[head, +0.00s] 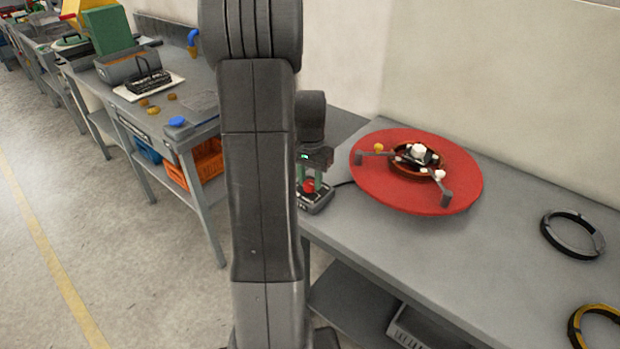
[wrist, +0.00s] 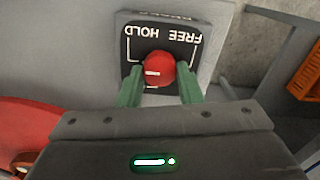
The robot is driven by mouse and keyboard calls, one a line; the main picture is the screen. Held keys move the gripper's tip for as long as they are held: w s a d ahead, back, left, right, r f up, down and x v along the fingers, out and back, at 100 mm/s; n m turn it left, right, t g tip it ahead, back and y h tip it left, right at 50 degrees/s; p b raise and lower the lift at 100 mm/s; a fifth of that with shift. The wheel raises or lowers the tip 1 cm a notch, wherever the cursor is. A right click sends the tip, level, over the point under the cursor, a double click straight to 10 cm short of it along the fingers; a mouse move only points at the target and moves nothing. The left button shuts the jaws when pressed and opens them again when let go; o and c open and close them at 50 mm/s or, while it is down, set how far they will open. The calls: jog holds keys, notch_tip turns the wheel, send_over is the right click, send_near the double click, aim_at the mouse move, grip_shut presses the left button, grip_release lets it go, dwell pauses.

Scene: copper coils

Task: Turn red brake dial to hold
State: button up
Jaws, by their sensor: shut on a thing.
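The red brake dial (wrist: 158,70) sits on a dark control plate (wrist: 180,38) with white FREE and HOLD lettering, upside down in the wrist view. HOLD is on the left there and FREE on the right. A short white mark on the dial lies toward its left side, roughly level. My gripper (wrist: 160,76) is shut on the dial, one green finger on each side. In the head view the dial (head: 309,186) shows below my gripper (head: 309,174), at the table's left end, partly beside my arm.
A large red disc (head: 440,195) with small arms stands on the grey table (head: 400,235), right of the dial. Another bench (head: 195,95) with trays and an orange crate (head: 207,165) stands at left. My arm hides the middle.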

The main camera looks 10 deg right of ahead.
aim_at(310, 182)
jog(key=shift+r, duration=0.1)
dwell(0.4)
jog(key=o, duration=1)
notch_tip(310, 182, up, 14)
jog(key=shift+f, duration=0.15)
notch_tip(310, 182, down, 14)
jog(key=shift+r, duration=0.1)
dwell(0.4)
